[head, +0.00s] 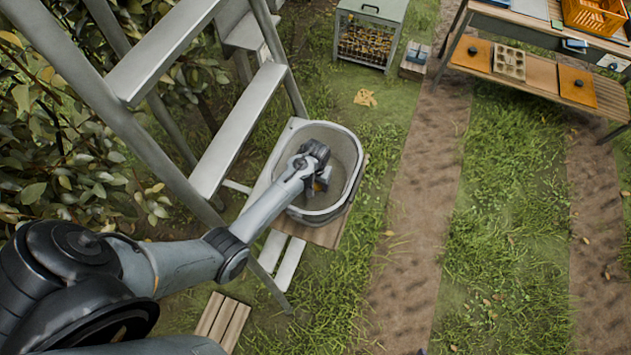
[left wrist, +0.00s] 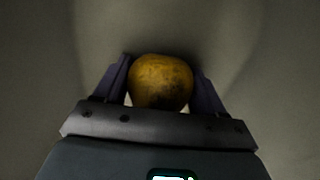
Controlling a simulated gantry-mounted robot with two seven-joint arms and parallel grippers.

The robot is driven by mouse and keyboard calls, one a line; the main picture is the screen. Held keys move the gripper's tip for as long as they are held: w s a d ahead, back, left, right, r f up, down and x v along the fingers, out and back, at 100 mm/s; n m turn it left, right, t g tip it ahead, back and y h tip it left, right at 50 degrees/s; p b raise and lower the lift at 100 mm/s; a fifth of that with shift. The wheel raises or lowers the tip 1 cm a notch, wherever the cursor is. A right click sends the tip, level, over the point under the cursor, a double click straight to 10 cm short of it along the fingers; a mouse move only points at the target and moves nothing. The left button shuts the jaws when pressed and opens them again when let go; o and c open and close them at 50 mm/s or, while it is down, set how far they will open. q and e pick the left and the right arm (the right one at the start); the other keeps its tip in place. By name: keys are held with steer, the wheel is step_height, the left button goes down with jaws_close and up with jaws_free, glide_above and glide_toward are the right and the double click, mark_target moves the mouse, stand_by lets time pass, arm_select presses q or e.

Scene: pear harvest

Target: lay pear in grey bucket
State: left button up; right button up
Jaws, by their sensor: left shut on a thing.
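The grey bucket (head: 348,150) stands on a small wooden stand beside the ladder in the head view. My left arm reaches over its rim, and my left gripper (head: 322,184) is inside the bucket's opening. In the left wrist view the yellow-brown pear (left wrist: 161,82) sits between the two fingers of my left gripper (left wrist: 161,88), which is shut on it. The grey inside of the bucket (left wrist: 270,50) fills the background there. In the head view the pear is mostly hidden by the gripper. I cannot tell whether the pear touches the bucket floor. My right gripper is not in view.
A grey metal stepladder (head: 240,125) stands close left of the bucket, with leafy branches behind it. A wooden workbench (head: 535,70) with an orange crate (head: 596,15) is at the upper right. A grey cage box (head: 370,35) stands at the back. Grass and dirt strips lie open to the right.

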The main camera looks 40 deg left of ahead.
arm_select(q)
steer(key=shift+f, duration=0.1)
steer(key=o, duration=1.2)
